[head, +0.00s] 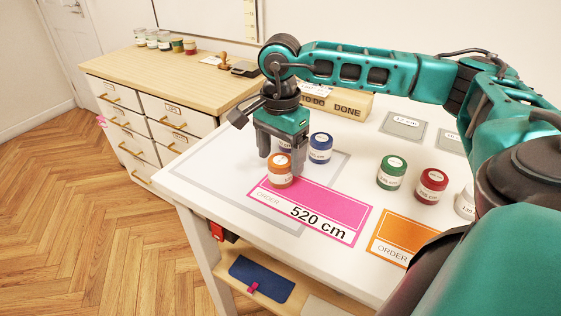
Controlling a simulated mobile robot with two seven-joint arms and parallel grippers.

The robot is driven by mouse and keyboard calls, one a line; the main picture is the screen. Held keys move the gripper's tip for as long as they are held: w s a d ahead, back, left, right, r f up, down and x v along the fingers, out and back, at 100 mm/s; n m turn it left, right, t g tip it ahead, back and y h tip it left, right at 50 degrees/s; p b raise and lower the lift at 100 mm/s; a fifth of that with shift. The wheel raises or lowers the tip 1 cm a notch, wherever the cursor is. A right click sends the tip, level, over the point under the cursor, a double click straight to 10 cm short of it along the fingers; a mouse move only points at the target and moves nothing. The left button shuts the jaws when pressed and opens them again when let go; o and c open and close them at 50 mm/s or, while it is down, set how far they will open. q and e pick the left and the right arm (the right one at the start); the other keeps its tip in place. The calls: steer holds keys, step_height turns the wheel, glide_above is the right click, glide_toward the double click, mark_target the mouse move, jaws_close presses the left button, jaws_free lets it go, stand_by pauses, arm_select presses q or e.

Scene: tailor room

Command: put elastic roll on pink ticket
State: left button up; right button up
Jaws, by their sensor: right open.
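The pink ticket (328,220), marked ORDER and 520 cm, lies flat on the white table. An elastic roll with an orange top (280,170) stands upright on the ticket's upper left end. My right gripper (278,158) is open, pointing down just behind and above this orange roll. Its fingers are close to the roll; I cannot tell whether they touch it. A blue-topped roll (320,148) stands just right of the gripper, and another roll is mostly hidden behind the fingers. My left gripper is out of view.
A green roll (391,172) and a red roll (431,186) stand to the right, with a white one (465,203) partly behind my arm. An orange ticket (400,238) lies at the front right. A TO DO/DONE box (348,106) stands at the back.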

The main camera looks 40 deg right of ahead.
mark_target(280, 161)
step_height(280, 161, up, 9)
steer(key=shift+f, duration=0.15)
steer(key=shift+s+a+f, duration=0.1)
stand_by(0.6)
